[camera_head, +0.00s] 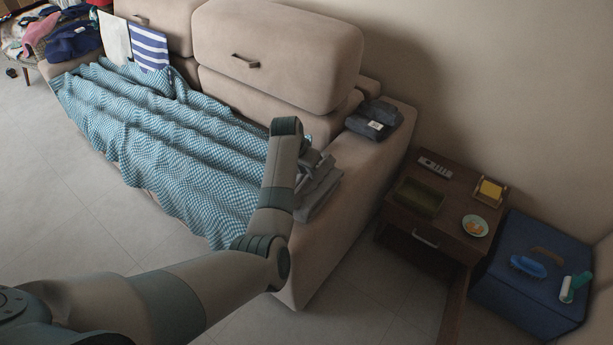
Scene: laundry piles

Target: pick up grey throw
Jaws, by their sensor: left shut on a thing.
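A grey throw (320,192) lies folded at the right end of the sofa seat, against the inner side of the armrest. My left arm reaches in from the lower left. Its gripper (318,168) is at the throw's upper part and is shut on it. My wrist hides the left side of the throw and much of the fingers, so the exact grip is hard to see. My right gripper is out of view.
The beige sofa (278,45) carries a blue checked blanket (160,140). Dark folded clothes (374,118) lie on the armrest. A side table (455,200) holds a remote, tray and plate. A blue box (535,275) stands right of it. Clothes (72,40) are piled at upper left.

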